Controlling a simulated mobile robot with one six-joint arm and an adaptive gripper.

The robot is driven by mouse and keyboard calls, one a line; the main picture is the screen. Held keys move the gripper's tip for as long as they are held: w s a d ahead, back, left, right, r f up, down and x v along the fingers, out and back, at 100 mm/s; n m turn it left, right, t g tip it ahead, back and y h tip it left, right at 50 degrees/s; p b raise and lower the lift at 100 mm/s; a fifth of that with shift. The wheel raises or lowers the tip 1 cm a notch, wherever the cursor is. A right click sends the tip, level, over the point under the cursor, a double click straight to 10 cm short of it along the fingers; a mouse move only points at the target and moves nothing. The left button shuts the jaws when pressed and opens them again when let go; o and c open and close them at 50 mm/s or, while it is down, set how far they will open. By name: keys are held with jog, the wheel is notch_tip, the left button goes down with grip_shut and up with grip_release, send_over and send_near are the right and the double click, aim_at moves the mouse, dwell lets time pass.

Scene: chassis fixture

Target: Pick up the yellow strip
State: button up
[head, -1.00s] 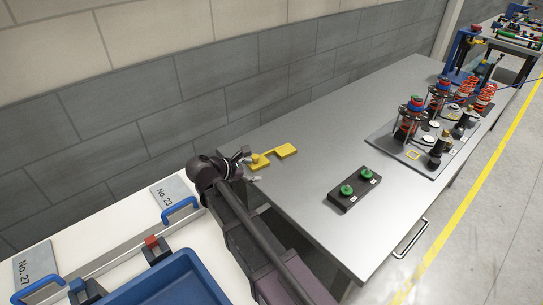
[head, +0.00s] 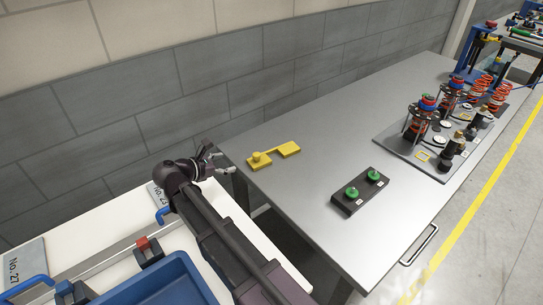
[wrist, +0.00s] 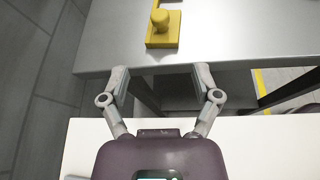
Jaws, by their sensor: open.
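The yellow strip (head: 284,149) lies flat on the grey metal table near its left end, with a raised round knob on its near part. In the wrist view the strip (wrist: 163,40) shows just beyond the table's near edge, with the knob upright and the far end cut off by the frame. My gripper (head: 222,163) is open and empty at the table's left edge, apart from the strip. In the wrist view my gripper (wrist: 160,75) has its fingers spread wide, short of the strip and roughly in line with it.
A black box with two green knobs (head: 358,190) sits right of the strip on the grey table (head: 310,185). A plate with spring assemblies (head: 420,152) stands farther right. A white bench with a blue tray (head: 165,285) is at lower left. The wall runs behind.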

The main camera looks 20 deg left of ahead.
aim_at(254, 156)
jog(key=b+x, duration=0.3)
jog(key=x, duration=0.4)
jog(key=shift+w+f, duration=0.15)
jog(key=shift+f, duration=0.05)
jog(key=shift+w+d, duration=0.15)
jog(key=shift+w, duration=0.2)
jog(key=shift+w+d, duration=0.1)
jog(key=shift+b+x, duration=0.75)
jog(key=shift+x, duration=1.8)
jog(key=shift+r, duration=0.1)
grip_shut()
